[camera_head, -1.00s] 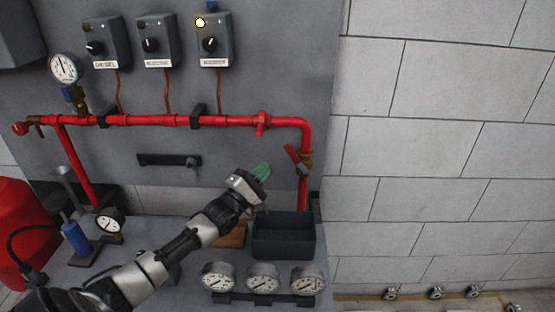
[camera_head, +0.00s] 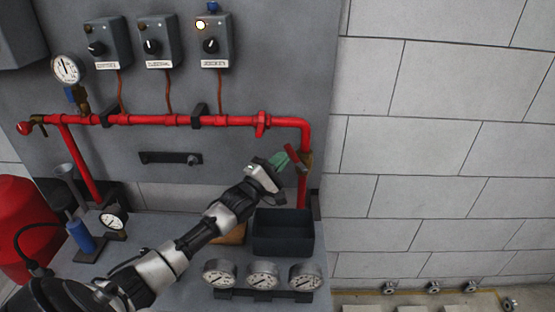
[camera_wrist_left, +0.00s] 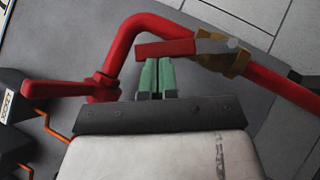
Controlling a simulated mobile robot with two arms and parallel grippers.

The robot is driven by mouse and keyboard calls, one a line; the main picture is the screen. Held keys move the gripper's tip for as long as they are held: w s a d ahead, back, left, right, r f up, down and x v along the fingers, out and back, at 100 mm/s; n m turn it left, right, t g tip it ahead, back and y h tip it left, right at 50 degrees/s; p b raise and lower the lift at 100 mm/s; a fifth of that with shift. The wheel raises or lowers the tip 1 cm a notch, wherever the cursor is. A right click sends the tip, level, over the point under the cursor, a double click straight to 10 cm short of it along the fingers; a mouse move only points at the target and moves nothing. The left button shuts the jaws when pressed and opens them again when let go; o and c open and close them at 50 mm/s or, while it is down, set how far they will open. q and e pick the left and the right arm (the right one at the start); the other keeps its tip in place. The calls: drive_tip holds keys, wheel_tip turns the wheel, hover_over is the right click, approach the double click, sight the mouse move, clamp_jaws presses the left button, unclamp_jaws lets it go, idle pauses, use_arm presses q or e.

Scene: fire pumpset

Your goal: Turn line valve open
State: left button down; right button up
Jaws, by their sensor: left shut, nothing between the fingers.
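The line valve has a red lever (camera_head: 294,157) and a brass body (camera_head: 308,160) on the vertical red pipe below the elbow. The lever slants up and left from the body, at an angle to the pipe. In the wrist view the lever (camera_wrist_left: 166,48) lies across the top of the fingertips, with the brass body (camera_wrist_left: 222,56) to its right. My left gripper (camera_head: 279,161) has green fingers, shut and empty, just left of the lever. In the wrist view the fingertips (camera_wrist_left: 157,62) meet the lever's lower edge; I cannot tell whether they touch. My right gripper is out of view.
The horizontal red pipe (camera_head: 230,121) runs along the grey panel; another red handle (camera_wrist_left: 58,88) shows in the wrist view. Below my arm are a dark open bin (camera_head: 284,242) and a row of gauges (camera_head: 262,274). A block wall (camera_head: 430,150) is at right.

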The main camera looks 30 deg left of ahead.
sight(293, 151)
use_arm(q)
drive_tip(key=shift+d+r+m+p, duration=0.1)
drive_tip(key=shift+r+m+p, duration=0.3)
drive_tip(key=shift+p, duration=0.05)
drive_tip(key=shift+w+d+r+m+g+p, duration=0.25)
drive_tip(key=shift+r+m+g+p, duration=0.4)
drive_tip(key=shift+p, duration=0.55)
drive_tip(key=shift+w+d+r+m+g+h+p, duration=0.2)
drive_tip(key=shift+d+m+g+h+p, duration=0.1)
drive_tip(key=shift+m+g+p, duration=0.35)
drive_tip(key=shift+w+d+r, duration=0.1)
drive_tip(key=shift+w+d, duration=0.2)
drive_tip(key=shift+d, duration=0.3)
drive_tip(key=shift+w+d+r+p, duration=0.1)
drive_tip(key=shift+w+d+p, duration=0.1)
drive_tip(key=shift+p, duration=0.1)
drive_tip(key=shift+s, duration=0.1)
